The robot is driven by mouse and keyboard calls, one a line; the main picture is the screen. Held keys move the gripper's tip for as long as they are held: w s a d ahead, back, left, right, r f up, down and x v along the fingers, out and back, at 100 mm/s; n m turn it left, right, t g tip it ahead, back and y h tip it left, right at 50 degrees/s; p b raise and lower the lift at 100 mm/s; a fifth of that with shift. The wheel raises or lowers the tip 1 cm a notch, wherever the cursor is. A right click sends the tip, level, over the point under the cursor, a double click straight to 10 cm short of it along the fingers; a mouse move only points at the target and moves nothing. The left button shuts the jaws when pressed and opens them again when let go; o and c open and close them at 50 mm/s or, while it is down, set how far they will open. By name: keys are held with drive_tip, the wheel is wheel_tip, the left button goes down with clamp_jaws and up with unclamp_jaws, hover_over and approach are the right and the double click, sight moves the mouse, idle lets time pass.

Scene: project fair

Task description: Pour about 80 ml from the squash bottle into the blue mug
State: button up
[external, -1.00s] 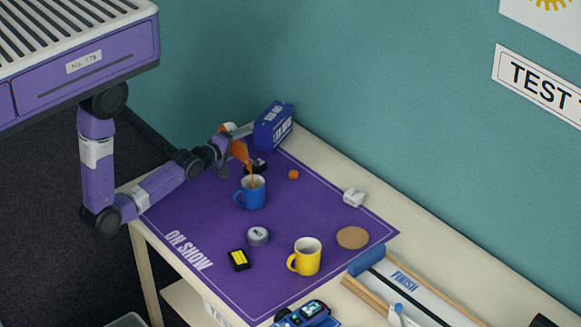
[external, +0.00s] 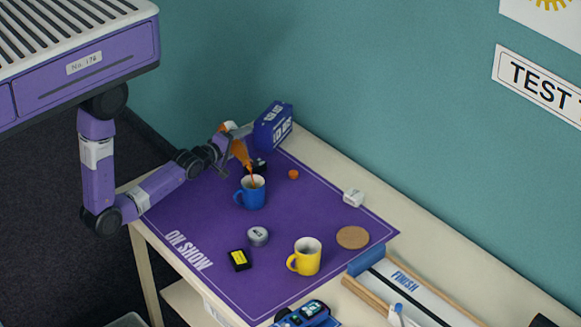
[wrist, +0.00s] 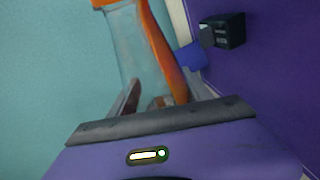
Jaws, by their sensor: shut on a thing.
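The squash bottle (external: 240,153) is tilted, its mouth end down over the blue mug (external: 252,193). A thin orange stream runs from it into the mug, which stands upright on the purple mat (external: 205,222). My gripper (external: 226,155) is shut on the bottle, up and left of the mug. In the wrist view the clear bottle (wrist: 128,50) sits between the fingers, with orange liquid lying along its right side. Part of the blue mug cannot be made out there. The level inside the mug is hard to tell.
A blue box (external: 273,126) stands behind the gripper, and a small black item (wrist: 222,31) lies near the mug. A yellow mug (external: 306,257), grey tin (external: 257,236), yellow-black block (external: 239,260), orange ball (external: 293,174), cork coaster (external: 352,237) and white plug (external: 353,197) are spread to the front and right.

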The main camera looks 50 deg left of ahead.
drive_tip(key=shift+r, duration=0.1)
drive_tip(key=shift+f+n+p, duration=0.25)
drive_tip(key=shift+n+p, duration=0.05)
drive_tip(key=shift+p, duration=0.25)
wheel_tip(320, 180, down, 3)
drive_tip(key=shift+w+r+n+g+h, duration=0.1)
drive_tip(key=shift+n+g+h, duration=0.5)
drive_tip(key=shift+n+h, duration=0.3)
drive_tip(key=shift+n, duration=0.3)
idle(0.9)
